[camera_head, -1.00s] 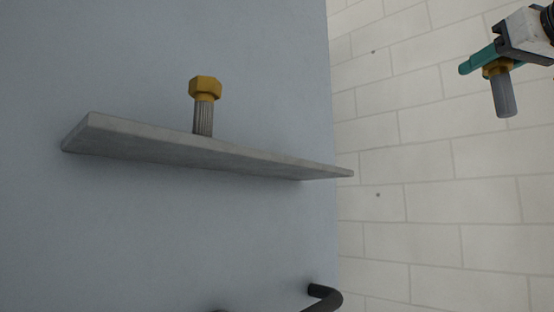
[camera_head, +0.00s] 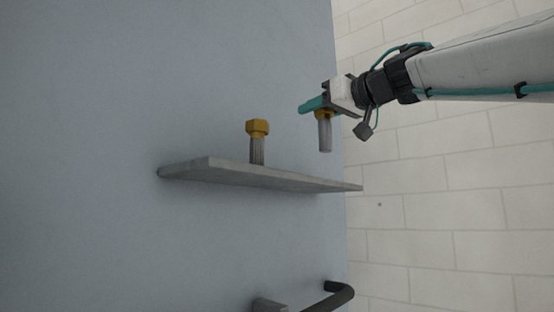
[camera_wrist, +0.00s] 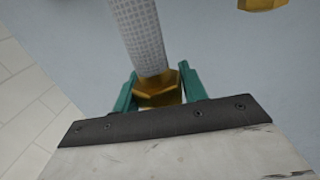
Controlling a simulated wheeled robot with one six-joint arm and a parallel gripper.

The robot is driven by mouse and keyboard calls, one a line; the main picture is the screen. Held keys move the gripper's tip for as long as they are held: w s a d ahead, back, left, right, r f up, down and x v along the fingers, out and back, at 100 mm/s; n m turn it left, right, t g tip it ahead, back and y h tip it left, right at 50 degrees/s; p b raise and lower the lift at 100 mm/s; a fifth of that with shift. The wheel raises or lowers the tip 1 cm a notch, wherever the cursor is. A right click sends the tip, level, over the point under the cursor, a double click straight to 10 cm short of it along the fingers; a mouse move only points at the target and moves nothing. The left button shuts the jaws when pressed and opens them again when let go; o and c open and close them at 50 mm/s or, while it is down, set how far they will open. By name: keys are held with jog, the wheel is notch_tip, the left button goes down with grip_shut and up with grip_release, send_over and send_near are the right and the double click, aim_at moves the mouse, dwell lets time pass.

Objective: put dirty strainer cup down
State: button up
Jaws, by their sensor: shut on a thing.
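My gripper (camera_head: 314,106) has green fingers shut on a strainer cup with a brass hex top and a grey mesh tube (camera_head: 325,136). The cup hangs upright, tube down, above the right part of the grey shelf (camera_head: 240,179), with a gap below it. In the wrist view the held cup (camera_wrist: 140,35) has its brass top (camera_wrist: 160,90) between the two fingers (camera_wrist: 155,92). A second strainer cup (camera_head: 257,142) of the same kind stands upright on the shelf, left of the held one. I cannot tell which is dirtier.
The shelf juts from a blue-grey panel (camera_head: 230,60). A dark bent handle (camera_head: 335,296) is below it. A pale brick wall (camera_head: 440,200) lies to the right. The shelf's right part is bare. The second cup's brass top also shows in the wrist view (camera_wrist: 262,4).

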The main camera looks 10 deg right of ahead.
jog(key=shift+w+d+f, duration=0.3)
jog(key=shift+w+f, duration=0.45)
jog(key=shift+w, duration=1.3)
jog(key=shift+w+d+f, duration=0.25)
jog(key=shift+w+f, duration=0.55)
jog(key=shift+w, duration=1.25)
jog(key=shift+w+d+f, duration=0.3)
jog(key=shift+w+f, duration=0.45)
jog(key=shift+w, duration=1.3)
jog(key=shift+f, duration=0.15)
jog(key=o, duration=1)
jog(key=shift+s, duration=0.1)
jog(key=v, duration=1.2)
